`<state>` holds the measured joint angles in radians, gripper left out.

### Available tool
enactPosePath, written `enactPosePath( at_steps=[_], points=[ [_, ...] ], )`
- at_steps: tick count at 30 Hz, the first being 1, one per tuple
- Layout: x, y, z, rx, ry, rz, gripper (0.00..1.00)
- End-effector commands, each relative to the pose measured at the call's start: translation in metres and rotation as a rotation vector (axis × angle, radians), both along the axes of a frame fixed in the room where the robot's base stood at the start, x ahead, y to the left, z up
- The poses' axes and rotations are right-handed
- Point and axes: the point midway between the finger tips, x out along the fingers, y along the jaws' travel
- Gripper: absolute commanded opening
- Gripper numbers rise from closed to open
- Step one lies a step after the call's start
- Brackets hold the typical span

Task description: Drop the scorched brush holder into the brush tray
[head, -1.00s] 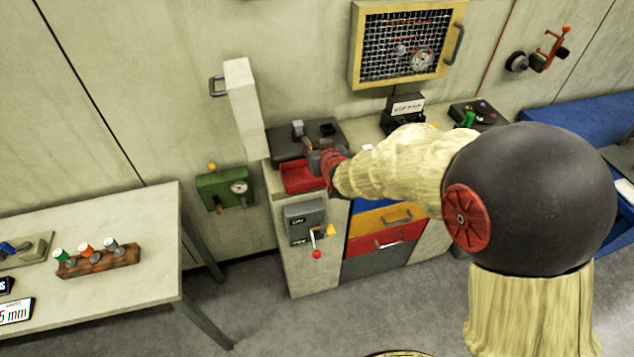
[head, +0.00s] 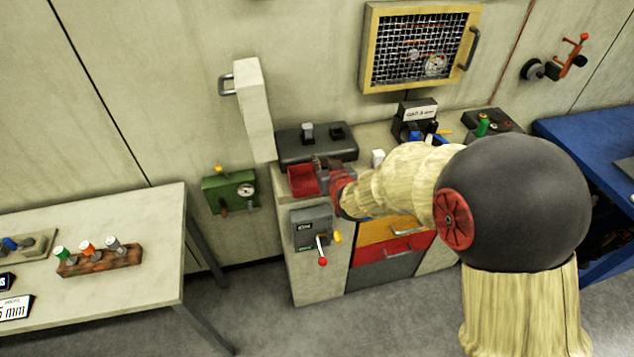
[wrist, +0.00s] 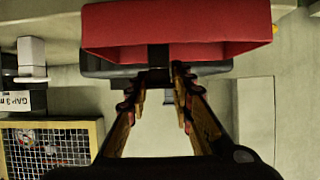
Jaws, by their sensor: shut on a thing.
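The brush tray (head: 302,182) is a red open tray on the front left of the counter. In the wrist view it is the broad red tray (wrist: 180,52) across the top. My gripper (head: 322,167) is at the tray's right side in the head view. In the wrist view the fingertips (wrist: 158,76) are closed together on a small dark piece, the brush holder (wrist: 158,56), which shows against the red tray. Most of the holder is hidden in the head view, and I cannot tell whether it touches the tray.
A black block (head: 290,148) with two fittings stands behind the tray. A tall pale door (head: 253,108) stands open to the left. A grey lever box (head: 311,228) is on the front below. A label box (head: 415,118) and a mesh-covered yellow frame (head: 366,60) are at the right.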

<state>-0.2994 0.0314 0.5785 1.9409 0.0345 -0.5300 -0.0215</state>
Motion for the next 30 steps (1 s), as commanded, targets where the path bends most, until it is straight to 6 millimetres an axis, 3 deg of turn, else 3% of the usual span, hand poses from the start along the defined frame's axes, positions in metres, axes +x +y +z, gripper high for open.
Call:
enactPosePath(
  at_steps=[1,2,12,23,30],
  points=[
    [0.000,0.000,0.000,0.000,0.000,0.000,0.00],
    [0.000,0.000,0.000,0.000,0.000,0.000,0.25],
    [0.000,0.000,0.000,0.000,0.000,0.000,0.44],
    [-0.002,-0.001,0.001,0.000,0.000,0.000,0.44],
    [-0.025,-0.007,0.014,0.000,-0.001,0.000,0.44]
  ],
)
